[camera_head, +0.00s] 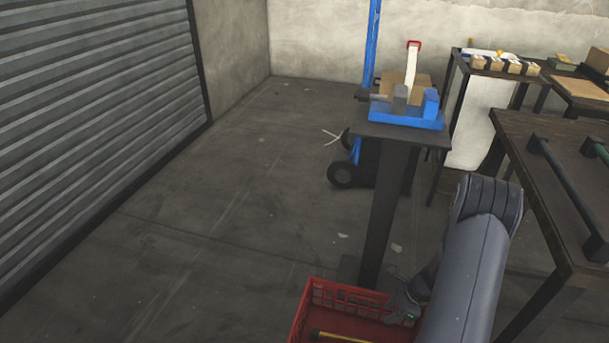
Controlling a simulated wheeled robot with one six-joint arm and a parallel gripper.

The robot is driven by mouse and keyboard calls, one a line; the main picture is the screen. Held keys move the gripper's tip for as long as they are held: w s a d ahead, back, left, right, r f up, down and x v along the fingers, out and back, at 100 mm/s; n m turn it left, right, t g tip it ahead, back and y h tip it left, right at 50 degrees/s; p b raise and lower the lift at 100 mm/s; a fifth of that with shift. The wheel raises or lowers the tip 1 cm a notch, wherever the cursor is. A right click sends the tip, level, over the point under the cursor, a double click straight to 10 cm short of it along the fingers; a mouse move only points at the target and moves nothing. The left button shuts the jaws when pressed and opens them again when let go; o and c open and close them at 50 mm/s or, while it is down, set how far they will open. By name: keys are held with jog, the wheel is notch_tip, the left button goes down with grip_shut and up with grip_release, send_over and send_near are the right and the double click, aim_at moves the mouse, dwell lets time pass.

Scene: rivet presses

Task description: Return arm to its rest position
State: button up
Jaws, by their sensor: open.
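My grey arm (465,265) rises from the bottom right of the view and bends at a rounded joint. From there it reaches back down behind its own front link. My gripper (404,308) shows partly, low over the right side of a red crate (340,292). It is open, and I see nothing held in it. Its fingertips are small and partly hidden, so I cannot tell whether they touch the crate. A yellow-handled item (338,337) lies in the crate, cut off by the bottom edge of the view.
A blue rivet press (408,113) with a red-tipped lever stands on a dark pedestal (385,215) behind the crate. Dark workbenches (520,125) fill the right, close to my arm. A hand truck (344,172) stands behind the pedestal. The floor at left is clear.

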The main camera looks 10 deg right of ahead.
jog(key=s+b+x, duration=0.1)
jog(key=b+x, duration=0.2)
jog(key=x, duration=0.4)
jog(key=shift+w+a+r+p, duration=0.1)
jog(key=shift+w+r+p, duration=0.15)
jog(key=shift+r+p, duration=0.75)
jog(key=shift+w+a+r+p, duration=0.1)
jog(key=shift+w+r+p, duration=0.15)
jog(key=shift+r+p, duration=0.75)
